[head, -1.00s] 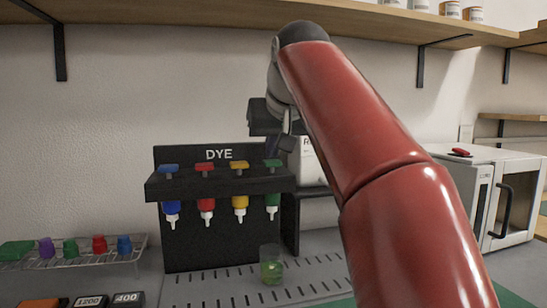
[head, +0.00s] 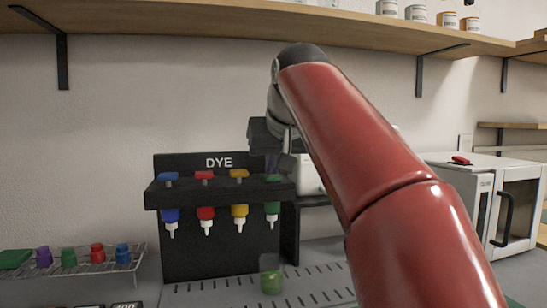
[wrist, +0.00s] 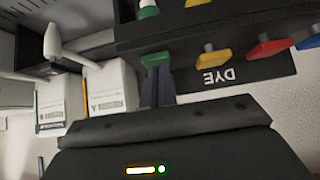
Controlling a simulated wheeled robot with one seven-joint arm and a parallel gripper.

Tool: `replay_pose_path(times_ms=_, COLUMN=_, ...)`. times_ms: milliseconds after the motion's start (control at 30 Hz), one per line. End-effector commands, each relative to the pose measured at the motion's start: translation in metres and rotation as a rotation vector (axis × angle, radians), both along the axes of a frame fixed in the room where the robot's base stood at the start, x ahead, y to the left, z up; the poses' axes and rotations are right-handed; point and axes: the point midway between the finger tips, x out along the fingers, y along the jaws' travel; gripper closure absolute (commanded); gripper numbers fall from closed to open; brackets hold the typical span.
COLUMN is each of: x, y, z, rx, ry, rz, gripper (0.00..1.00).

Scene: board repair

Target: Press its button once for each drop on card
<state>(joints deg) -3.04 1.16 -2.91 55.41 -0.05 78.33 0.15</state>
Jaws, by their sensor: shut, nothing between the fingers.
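The black DYE rack (head: 219,162) holds blue (head: 168,176), red (head: 204,175), yellow (head: 239,174) and green (head: 273,178) buttons, each above a bottle of its colour. The green button sits lower than the others. A clear cup (head: 270,264) with green liquid stands under the green bottle. I see no card with drops.
A wire rack (head: 80,262) with several coloured pieces stands at the left. A white microwave (head: 480,178) with a red item on top is at the right. A wooden shelf (head: 230,20) runs above. White boxes (wrist: 112,90) stand beside the dye rack.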

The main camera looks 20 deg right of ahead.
Motion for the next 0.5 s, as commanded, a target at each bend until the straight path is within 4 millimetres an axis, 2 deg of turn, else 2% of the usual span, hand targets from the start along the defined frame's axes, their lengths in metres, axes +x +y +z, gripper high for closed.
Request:
replay_pose_path(times_ms=167, x=0.003, y=0.000, z=0.021, rx=0.000, ry=0.007, rz=0.000, gripper=1.00)
replay_pose_path(times_ms=333, x=0.004, y=0.000, z=0.051, rx=0.000, ry=-0.002, rz=0.000, gripper=1.00)
replay_pose_path(times_ms=500, x=-0.028, y=0.000, z=0.073, rx=0.000, ry=-0.009, rz=0.000, gripper=1.00)
